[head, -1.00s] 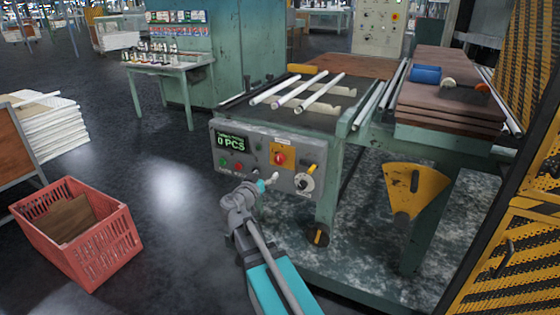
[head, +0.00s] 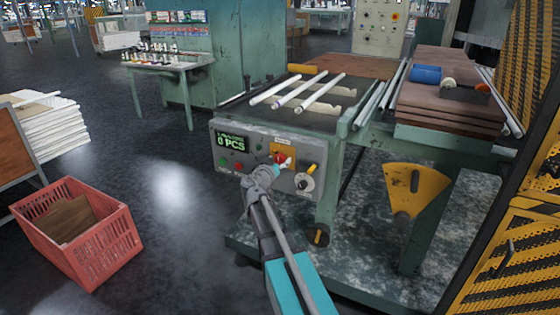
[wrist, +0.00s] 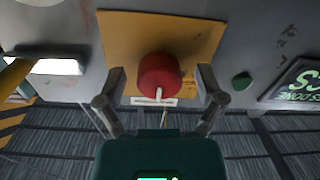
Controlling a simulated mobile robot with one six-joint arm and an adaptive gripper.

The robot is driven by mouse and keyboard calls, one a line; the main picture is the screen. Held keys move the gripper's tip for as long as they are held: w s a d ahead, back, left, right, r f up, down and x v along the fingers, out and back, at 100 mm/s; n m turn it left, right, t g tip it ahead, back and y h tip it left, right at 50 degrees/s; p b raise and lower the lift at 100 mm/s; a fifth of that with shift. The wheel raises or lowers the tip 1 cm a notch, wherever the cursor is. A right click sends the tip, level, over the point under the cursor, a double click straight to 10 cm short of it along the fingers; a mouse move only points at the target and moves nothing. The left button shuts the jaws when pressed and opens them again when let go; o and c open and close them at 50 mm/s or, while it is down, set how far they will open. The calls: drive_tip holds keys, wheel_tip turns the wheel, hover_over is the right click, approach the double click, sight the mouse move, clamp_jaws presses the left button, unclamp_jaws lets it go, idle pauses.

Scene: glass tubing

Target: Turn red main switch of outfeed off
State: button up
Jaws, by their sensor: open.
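The red main switch (head: 279,158) sits on a yellow plate on the grey control panel of the outfeed table. In the wrist view the red switch (wrist: 160,75) is a round knob with a white mark at its lower edge, on the yellow plate (wrist: 125,38). My gripper (wrist: 161,80) is open, with one finger on each side of the knob. Clear space shows between each finger and the knob. In the head view my gripper (head: 282,164) is at the panel and partly covers the switch and its plate.
A black selector dial (head: 305,182) with a yellow handle is right of the switch. A green display (head: 232,142) and small buttons are to its left. White glass tubes (head: 320,93) lie on the table above. A red crate (head: 85,240) stands on the floor at the left.

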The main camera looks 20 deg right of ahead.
drive_tip(key=shift+c, duration=0.2)
drive_tip(key=c, duration=1.1)
drive_tip(key=shift+d, duration=0.1)
